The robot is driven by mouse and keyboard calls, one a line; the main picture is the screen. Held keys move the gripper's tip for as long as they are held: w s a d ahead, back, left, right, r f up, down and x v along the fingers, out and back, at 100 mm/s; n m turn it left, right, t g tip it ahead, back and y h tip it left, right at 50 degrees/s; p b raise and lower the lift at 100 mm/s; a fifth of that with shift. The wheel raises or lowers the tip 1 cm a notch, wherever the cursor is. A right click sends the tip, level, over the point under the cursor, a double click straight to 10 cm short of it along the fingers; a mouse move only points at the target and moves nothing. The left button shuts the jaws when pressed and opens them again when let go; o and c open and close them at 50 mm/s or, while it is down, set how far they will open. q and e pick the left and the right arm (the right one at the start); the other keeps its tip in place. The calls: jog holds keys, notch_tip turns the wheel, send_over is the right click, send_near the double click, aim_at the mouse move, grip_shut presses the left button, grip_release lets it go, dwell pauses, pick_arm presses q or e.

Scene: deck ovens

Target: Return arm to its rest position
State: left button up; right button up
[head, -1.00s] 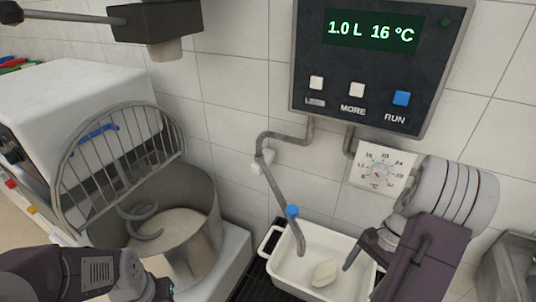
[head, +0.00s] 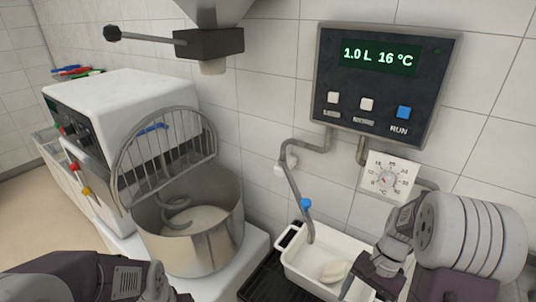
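My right arm comes in at the lower right, in front of the wall below the water meter panel (head: 385,80). My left arm shows at the bottom left, in front of the mixer. Its gripper is outside the picture. The tub holds a pale rounded piece (head: 335,271), and neither arm is seen holding anything.
A spiral mixer with a steel bowl (head: 205,245) and raised wire guard (head: 160,150) stands at the left. A spout with a blue tap (head: 305,204) hangs over the tub. A dial thermometer (head: 388,180) is on the wall. Open floor lies at far left.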

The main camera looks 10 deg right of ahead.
jog(key=a+r+n+t+h+p, duration=0.2)
jog(key=a+n+t, duration=0.1)
jog(key=a+n, duration=0.6)
jog(key=shift+s+n+h, duration=0.4)
jog(key=shift+n, duration=0.1)
jog(key=shift+r, duration=0.1)
